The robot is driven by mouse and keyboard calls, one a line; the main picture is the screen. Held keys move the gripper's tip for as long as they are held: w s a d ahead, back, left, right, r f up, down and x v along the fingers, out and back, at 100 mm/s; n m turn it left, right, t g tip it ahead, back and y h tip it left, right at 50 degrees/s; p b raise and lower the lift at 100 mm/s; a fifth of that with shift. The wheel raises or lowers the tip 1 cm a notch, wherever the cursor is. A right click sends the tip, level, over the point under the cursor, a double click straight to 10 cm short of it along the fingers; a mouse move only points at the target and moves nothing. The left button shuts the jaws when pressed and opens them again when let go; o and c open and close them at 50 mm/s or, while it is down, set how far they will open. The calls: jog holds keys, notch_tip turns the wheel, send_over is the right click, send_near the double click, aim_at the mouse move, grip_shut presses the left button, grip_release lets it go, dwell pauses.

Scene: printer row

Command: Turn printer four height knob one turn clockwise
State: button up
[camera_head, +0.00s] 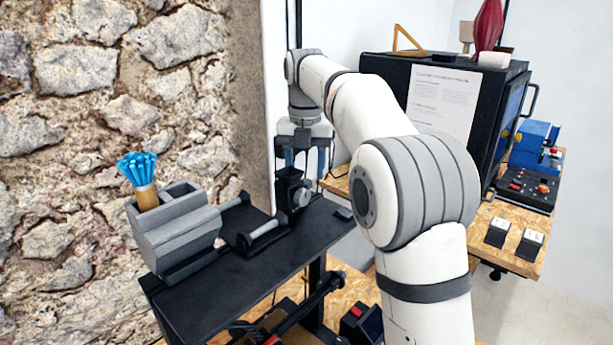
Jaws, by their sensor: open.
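A small silver round knob (302,196) sits on a black block (289,183) at the far end of a black top plate (250,260). Which printer this belongs to, and whether this is the height knob, I cannot tell. My gripper (301,163) points down just above and behind the black block. Its fingers are apart, one to each side above the block, and nothing shows between them. Whether a finger touches the block cannot be told. My arm hides part of the scene to the right of the knob.
A black enclosure (388,66) with a paper sheet (440,100) stands behind my arm. A stone wall (120,75) bounds the left. A wooden bench (525,225) is right.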

jog(key=shift+f, duration=1.05)
jog(key=c, duration=1)
jog(key=shift+o, duration=0.2)
jog(key=shift+r+m+p, duration=0.1)
jog(key=shift+m+p, duration=0.25)
jog(key=shift+m, duration=0.05)
